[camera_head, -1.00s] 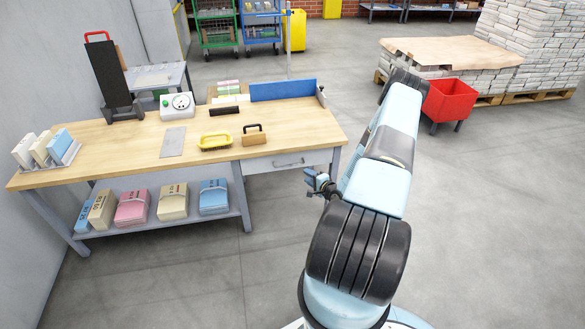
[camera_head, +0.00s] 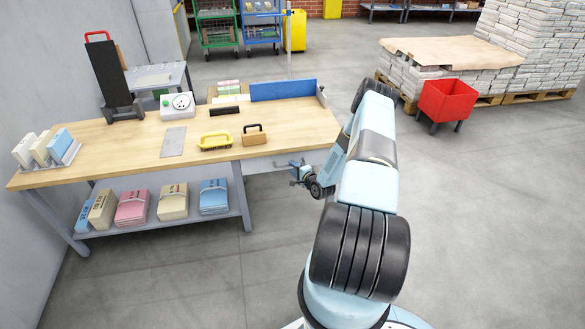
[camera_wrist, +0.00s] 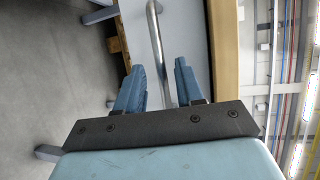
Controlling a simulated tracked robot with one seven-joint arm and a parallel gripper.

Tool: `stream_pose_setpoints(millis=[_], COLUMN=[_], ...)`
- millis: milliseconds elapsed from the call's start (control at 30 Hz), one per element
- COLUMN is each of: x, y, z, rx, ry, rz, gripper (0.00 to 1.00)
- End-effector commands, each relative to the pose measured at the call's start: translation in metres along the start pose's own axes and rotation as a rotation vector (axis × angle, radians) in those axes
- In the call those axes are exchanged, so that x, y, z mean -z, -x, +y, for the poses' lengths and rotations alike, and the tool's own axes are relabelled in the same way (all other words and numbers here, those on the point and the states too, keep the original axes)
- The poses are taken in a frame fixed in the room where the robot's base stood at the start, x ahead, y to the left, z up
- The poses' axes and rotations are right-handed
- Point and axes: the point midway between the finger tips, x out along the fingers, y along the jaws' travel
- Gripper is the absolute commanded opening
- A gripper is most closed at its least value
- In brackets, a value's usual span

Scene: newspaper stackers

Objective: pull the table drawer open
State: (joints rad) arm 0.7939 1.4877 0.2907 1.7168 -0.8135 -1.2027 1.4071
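The table (camera_head: 112,165) has a wooden top and grey legs. Its drawer (camera_head: 262,163) is under the right end of the top and looks shut, though my arm hides part of its front. My gripper (camera_head: 293,168) is at the drawer front. In the wrist view, the metal bar handle (camera_wrist: 155,45) runs between the two blue fingers of my gripper (camera_wrist: 157,82). The fingers are apart on either side of the handle, with a gap visible. The pale drawer front (camera_wrist: 185,30) shows beyond the fingers.
Brushes, a dial device (camera_head: 178,105) and a blue board (camera_head: 283,89) are on the tabletop. Paper bundles (camera_head: 173,202) lie on the lower shelf. A red bin (camera_head: 447,101) stands at the right. The floor in front of the table is clear.

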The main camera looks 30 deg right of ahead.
Motion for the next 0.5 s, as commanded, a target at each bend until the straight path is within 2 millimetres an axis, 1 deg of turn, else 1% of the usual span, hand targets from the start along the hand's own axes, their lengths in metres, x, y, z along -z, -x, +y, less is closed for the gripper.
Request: stream_pose_setpoints(millis=[100, 200, 500], x=[0.0, 0.0, 0.0], y=[-0.011, -0.016, -0.018], z=[0.0, 0.0, 0.0], rx=[0.0, -0.001, -0.001], ry=[0.0, -0.001, -0.001], rz=[0.001, 0.0, 0.001], gripper=[0.37, 0.37, 0.37])
